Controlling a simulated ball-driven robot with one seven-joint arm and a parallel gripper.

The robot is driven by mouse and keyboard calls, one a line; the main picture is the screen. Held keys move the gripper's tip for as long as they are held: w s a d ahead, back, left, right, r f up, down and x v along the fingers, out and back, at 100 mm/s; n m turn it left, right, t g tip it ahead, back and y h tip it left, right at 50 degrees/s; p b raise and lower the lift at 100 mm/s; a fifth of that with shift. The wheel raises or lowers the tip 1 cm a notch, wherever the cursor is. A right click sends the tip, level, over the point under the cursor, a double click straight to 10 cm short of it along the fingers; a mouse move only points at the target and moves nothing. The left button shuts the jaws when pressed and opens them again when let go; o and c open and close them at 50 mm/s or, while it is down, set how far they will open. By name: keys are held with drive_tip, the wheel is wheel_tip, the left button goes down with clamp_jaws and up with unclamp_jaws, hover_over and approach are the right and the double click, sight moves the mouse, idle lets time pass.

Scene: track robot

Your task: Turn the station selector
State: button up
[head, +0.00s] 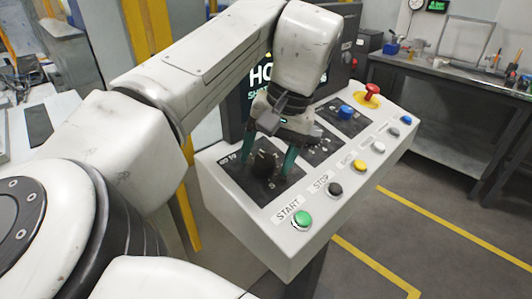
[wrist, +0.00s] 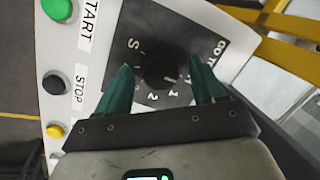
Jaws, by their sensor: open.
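The station selector is a black knob (head: 264,163) on a dark plate (head: 240,180) at the near left end of the white control panel (head: 240,210). In the wrist view the knob (wrist: 160,70) sits on its numbered plate (wrist: 203,62). My gripper (head: 267,160) is open above this plate, its green fingers pointing down, one on each side of the knob. In the wrist view the gripper (wrist: 165,88) shows a gap between each finger and the knob. I cannot tell the fingertips' height over the plate.
A green START button (head: 302,220) and a black STOP button (head: 335,189) line the front edge. Yellow (head: 358,166), white (head: 379,146) and blue (head: 406,119) buttons follow. A red knob (head: 372,90) and a blue knob (head: 346,112) stand farther back. A screen rises behind the panel.

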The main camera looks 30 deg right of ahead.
drive_tip(key=c, duration=1.1)
drive_tip(key=shift+o, duration=0.2)
